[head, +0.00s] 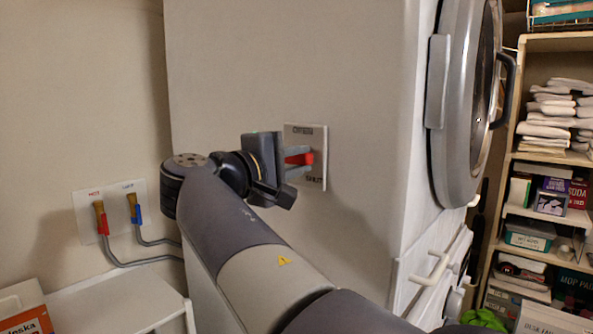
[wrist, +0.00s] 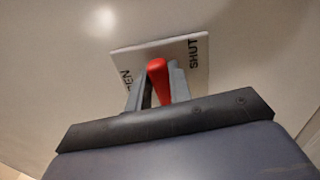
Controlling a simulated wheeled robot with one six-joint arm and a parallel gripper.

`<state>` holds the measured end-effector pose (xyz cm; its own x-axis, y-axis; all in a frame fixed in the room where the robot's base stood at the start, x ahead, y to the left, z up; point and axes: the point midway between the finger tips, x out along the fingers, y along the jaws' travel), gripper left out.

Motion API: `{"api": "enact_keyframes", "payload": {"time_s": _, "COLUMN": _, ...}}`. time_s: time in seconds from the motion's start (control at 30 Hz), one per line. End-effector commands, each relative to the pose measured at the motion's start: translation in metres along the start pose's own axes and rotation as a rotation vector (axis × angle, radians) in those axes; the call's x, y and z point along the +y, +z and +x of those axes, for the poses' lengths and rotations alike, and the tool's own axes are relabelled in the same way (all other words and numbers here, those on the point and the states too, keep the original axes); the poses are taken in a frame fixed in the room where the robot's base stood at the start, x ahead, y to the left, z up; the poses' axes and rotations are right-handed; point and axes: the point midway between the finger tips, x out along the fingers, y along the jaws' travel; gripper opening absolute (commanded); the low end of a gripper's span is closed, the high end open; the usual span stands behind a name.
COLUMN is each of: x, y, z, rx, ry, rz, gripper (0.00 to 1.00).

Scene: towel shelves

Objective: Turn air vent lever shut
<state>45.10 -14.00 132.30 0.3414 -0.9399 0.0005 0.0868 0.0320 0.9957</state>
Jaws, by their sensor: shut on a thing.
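The red air vent lever (head: 308,158) is on a white plate (head: 318,139) on the side of the big white cabinet. The plate is marked SHUT at its lower edge, with a blurred word at the top. My gripper (head: 301,163) reaches the plate from the left, its two grey fingers shut around the lever. In the wrist view the lever (wrist: 157,78) sits between the fingers (wrist: 162,82). There the plate (wrist: 187,50) reads SHUT at the right; a partly hidden word ending in EN is at the left. The lever lies between the two words; its exact angle is unclear.
A round appliance door (head: 465,100) is at the right of the cabinet, beside a shelf of folded towels (head: 556,110) and boxes. At the left are red and blue taps (head: 133,208) with hoses, and a low white surface (head: 115,300) with an orange-and-white box (head: 25,308).

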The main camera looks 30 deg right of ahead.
Motion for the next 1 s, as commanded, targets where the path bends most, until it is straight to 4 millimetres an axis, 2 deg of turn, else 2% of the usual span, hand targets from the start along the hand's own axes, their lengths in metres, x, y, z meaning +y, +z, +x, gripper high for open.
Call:
{"api": "enact_keyframes", "payload": {"time_s": 0.3, "x": -0.0036, "y": -0.0003, "z": 0.0001, "rx": -0.001, "ry": -0.002, "rz": 0.095, "gripper": 0.0}}
{"api": "enact_keyframes", "payload": {"time_s": 0.77, "x": -0.0033, "y": -0.0003, "z": 0.0, "rx": -0.001, "ry": -0.002, "rz": 0.109, "gripper": 0.0}}
{"api": "enact_keyframes", "payload": {"time_s": 0.8, "x": -0.0033, "y": -0.0003, "z": 0.0, "rx": -0.001, "ry": -0.002, "rz": 0.109, "gripper": 0.21}}
{"api": "enact_keyframes", "payload": {"time_s": 1.0, "x": -0.003, "y": -0.0003, "z": 0.0, "rx": -0.001, "ry": -0.002, "rz": 0.108, "gripper": 0.37}}
